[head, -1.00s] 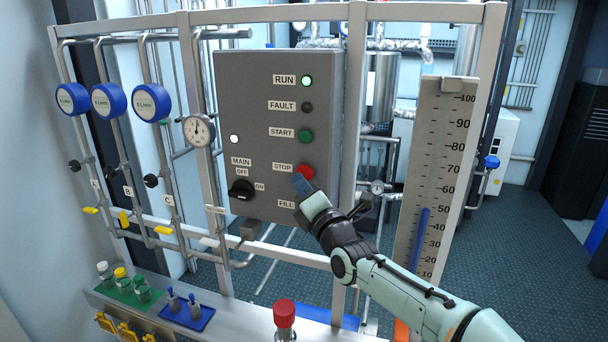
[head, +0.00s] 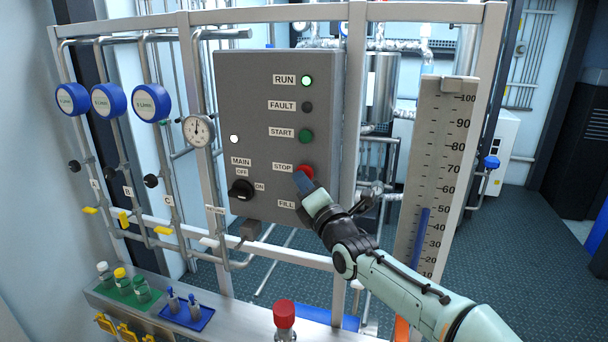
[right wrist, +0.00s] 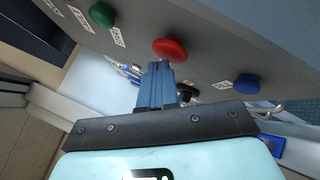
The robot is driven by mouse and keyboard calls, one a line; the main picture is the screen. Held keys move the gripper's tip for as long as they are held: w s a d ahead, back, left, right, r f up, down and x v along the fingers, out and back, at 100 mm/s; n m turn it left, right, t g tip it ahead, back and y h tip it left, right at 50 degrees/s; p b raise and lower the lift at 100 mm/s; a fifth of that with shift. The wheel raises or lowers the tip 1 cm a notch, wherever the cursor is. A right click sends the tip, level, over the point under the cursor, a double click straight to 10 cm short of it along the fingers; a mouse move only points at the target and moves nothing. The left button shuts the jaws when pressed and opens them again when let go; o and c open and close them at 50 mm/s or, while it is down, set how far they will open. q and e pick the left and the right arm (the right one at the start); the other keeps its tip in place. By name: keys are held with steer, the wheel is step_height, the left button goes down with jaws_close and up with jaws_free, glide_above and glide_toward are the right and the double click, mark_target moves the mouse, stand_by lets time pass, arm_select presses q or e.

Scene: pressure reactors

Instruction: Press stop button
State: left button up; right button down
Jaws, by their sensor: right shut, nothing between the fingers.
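The red STOP button (head: 306,171) is on the grey control panel (head: 262,140), beside its STOP label. In the right wrist view the red button (right wrist: 169,48) sits just beyond my fingertips. My right gripper (head: 301,180) is shut and empty, its blue fingers pointing at the button from just below. The fingers (right wrist: 158,72) cover part of the button's lower edge in the head view. I cannot tell whether they touch it. The RUN light (head: 307,81) glows green. My left gripper is not in view.
The green START button (head: 306,136) is above STOP. The blue FILL button (right wrist: 246,84) lies to the right in the right wrist view. The MAIN switch (head: 241,190) is at the panel's lower left. A level scale (head: 440,170) stands right of the panel.

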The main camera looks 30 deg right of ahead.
steer(key=shift+w+d, duration=0.2)
steer(key=shift+d, duration=0.1)
steer(key=shift+a, duration=0.1)
stand_by(0.5)
steer(key=shift+s+a+b, duration=0.65)
steer(key=shift+s+a, duration=1.6)
steer(key=shift+a, duration=0.3)
